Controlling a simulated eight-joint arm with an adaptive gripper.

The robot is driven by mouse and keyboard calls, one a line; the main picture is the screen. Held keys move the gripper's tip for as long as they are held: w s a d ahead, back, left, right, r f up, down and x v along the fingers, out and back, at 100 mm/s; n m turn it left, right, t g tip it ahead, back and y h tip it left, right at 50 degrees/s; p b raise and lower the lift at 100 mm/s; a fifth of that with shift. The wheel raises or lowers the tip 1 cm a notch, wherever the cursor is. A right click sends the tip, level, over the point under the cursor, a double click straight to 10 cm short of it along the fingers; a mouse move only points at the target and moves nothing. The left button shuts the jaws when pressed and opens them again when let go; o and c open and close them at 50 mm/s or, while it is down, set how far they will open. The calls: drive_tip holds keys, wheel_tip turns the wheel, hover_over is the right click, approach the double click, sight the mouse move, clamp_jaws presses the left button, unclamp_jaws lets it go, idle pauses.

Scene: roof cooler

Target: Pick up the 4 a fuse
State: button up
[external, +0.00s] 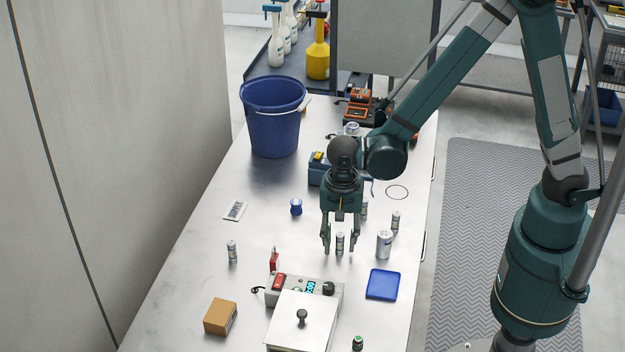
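Several small silver cylinders that look like fuses stand upright on the metal table (190,290) in the external view. One cylinder (340,244) shows between my fingers, one (395,221) stands to their right, one (232,251) is far to the left, and one (364,210) is partly hidden beside my gripper. A wider silver cylinder (384,244) stands right of my gripper. Their labels are too small to read, so I cannot tell which is the 4 A fuse. My gripper (340,249) points down, open; I cannot tell whether its fingers surround the cylinder or are above it.
A box-like device with a white lid (300,322) and a blue square tray (383,285) are in front. A cardboard box (220,316) sits front left. A blue bucket (273,125) and a blue case (319,171) stand behind. The table's left middle is mostly clear.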

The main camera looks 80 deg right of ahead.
sight(340, 234)
drive_tip(key=c, duration=1)
drive_tip(key=shift+r, duration=0.15)
drive_tip(key=shift+r+p, duration=0.55)
drive_tip(key=shift+r, duration=4.35)
